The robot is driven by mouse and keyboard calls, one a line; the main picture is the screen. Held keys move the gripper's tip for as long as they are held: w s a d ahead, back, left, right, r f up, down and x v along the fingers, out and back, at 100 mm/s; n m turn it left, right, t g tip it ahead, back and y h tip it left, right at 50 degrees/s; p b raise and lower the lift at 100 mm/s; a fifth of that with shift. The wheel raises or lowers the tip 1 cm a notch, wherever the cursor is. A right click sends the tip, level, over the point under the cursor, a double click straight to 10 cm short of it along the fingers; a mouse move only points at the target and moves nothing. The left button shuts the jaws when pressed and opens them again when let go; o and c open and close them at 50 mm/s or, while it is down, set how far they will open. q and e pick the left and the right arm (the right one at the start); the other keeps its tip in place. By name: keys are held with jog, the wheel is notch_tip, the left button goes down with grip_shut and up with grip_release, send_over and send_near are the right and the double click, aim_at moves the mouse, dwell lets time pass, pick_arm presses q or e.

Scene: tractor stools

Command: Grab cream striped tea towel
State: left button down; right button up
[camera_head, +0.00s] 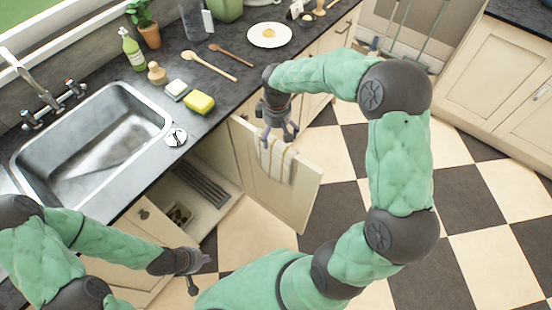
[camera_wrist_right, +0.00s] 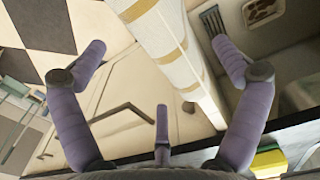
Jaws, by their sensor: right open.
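The cream striped tea towel (camera_head: 274,158) hangs over the open cabinet door (camera_head: 292,198) below the counter. My right gripper (camera_head: 281,133) is just above the towel at the top of the door. In the right wrist view the towel (camera_wrist_right: 165,35) lies between the spread purple fingers of the right gripper (camera_wrist_right: 160,62), which are open and apart from each other. I cannot tell whether a finger touches the towel. My left gripper (camera_head: 198,260) is low at the left, in front of the cabinets; its finger state is unclear.
The sink (camera_head: 95,135) is at the left of the dark counter. A yellow sponge (camera_head: 199,103), wooden spoons (camera_head: 208,66), a soap bottle (camera_head: 132,50) and a plate with an egg (camera_head: 270,35) stand on it. The checkered floor (camera_head: 345,200) is clear at the right.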

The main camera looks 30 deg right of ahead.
aim_at(276, 159)
jog(key=shift+s+d+f+b, duration=0.15)
jog(key=shift+f+b, duration=0.45)
jog(key=shift+f, duration=0.8)
jog(key=shift+s+a+f+b, duration=0.15)
jog(key=shift+f+b, duration=0.45)
jog(key=shift+f, duration=0.75)
jog(key=shift+d, duration=0.1)
jog(key=shift+r, duration=0.1)
jog(key=c, duration=1.6)
